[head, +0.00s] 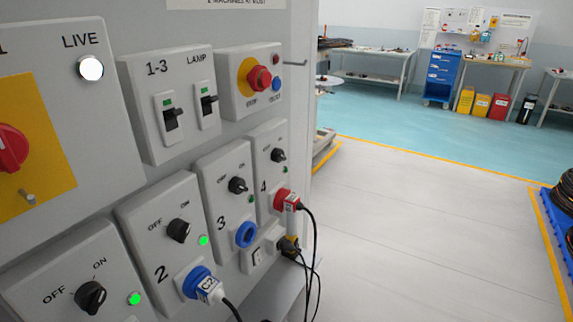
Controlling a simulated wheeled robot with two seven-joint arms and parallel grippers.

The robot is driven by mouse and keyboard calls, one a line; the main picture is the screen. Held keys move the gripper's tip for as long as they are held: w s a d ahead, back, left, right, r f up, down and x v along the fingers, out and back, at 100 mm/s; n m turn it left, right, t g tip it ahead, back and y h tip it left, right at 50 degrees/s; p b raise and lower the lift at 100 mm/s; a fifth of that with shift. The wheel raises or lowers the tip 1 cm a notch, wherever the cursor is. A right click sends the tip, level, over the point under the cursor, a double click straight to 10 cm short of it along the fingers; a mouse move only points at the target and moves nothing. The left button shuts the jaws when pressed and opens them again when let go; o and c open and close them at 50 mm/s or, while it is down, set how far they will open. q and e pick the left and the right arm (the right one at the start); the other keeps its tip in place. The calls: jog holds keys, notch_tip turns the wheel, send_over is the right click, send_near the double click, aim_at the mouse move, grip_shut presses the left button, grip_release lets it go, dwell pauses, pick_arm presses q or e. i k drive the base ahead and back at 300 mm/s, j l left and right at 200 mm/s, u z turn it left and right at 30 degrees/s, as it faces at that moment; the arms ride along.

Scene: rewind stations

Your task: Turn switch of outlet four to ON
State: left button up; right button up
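Outlet four (267,168) is the farthest of the grey outlet boxes on the wall panel at left, marked "4". Its black rotary switch (278,155) sits at the top of the box; the pointer's direction is too small to read surely. The small lamp (284,170) below the switch looks dark green, not brightly lit. A red plug (288,200) with a white tag and a black cable is at this outlet's socket. Neither of my grippers is in view.
Outlet two (160,250) and the box at bottom left (70,290) have bright green lamps; outlet three (225,195) looks unlit. Breakers (172,118) and a red stop button (259,79) sit above. Black cables (312,250) hang below outlet four.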

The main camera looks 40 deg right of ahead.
aim_at(277, 155)
jog(key=z, duration=1.2)
